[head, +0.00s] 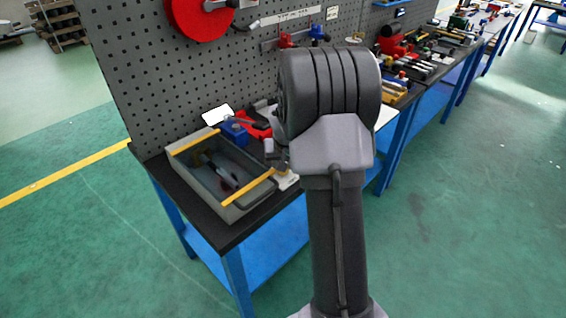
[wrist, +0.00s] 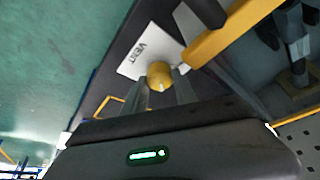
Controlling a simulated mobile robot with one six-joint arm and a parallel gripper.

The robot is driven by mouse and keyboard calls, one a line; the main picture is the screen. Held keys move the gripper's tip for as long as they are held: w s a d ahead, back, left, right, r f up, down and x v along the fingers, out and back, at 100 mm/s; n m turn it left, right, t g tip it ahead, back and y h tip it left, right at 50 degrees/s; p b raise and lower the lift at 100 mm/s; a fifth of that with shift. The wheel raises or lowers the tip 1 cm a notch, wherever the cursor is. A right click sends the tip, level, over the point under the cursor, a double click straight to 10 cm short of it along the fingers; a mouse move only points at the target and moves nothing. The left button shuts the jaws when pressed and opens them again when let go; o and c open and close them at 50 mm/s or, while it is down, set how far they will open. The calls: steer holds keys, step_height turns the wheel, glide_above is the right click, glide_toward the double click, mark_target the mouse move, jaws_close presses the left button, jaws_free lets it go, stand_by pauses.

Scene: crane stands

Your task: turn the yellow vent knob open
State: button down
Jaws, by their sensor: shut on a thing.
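The yellow vent knob (wrist: 160,75) shows in the wrist view, beside a white plate (wrist: 146,50) lettered VENT. A small pale mark is on the knob's lower edge. My gripper (wrist: 161,86) has one finger on each side of the knob and is shut on it. In the head view my own arm covers most of the gripper, and the knob cannot be made out clearly. The white plate (head: 288,181) shows there at the bench's front edge, right of the grey tray.
A grey tray (head: 243,213) with yellow bars and tools inside stands left of the plate, close to my gripper. Blue and red items (head: 235,132) lie behind it. A dark pegboard (head: 150,95) rises at the back. Green floor (head: 90,240) is free in front.

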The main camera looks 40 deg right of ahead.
steer(key=n+y, duration=0.1)
steer(key=n, duration=0.1)
steer(key=shift+d+n, duration=0.1)
steer(key=shift+n, duration=0.2)
steer(key=n+y+b, duration=0.1)
steer(key=n+b, duration=0.1)
steer(key=shift+f+n+t, duration=0.15)
steer(key=shift+n+t, duration=0.15)
steer(key=shift+t, duration=0.1)
steer(key=n+y+b, duration=0.1)
steer(key=n, duration=0.2)
steer(key=shift+d+n, duration=0.15)
steer(key=shift+n, duration=0.25)
steer(key=n+p, duration=0.1)
steer(key=n+y, duration=0.1)
steer(key=n+g+y+p, duration=0.1)
steer(key=n, duration=0.1)
steer(key=shift+r+p, duration=0.3)
steer(key=shift+d+f+n+g+y+p, duration=0.1)
steer(key=shift+n+g+y+p, duration=0.1)
steer(key=shift+n+p, duration=0.6)
steer(key=shift+d+n+g+y+p, duration=0.1)
steer(key=shift+n+y+p, duration=0.1)
steer(key=shift+n+p, duration=0.55)
steer(key=shift+n, duration=0.35)
steer(key=c, duration=1)
jaws_free()
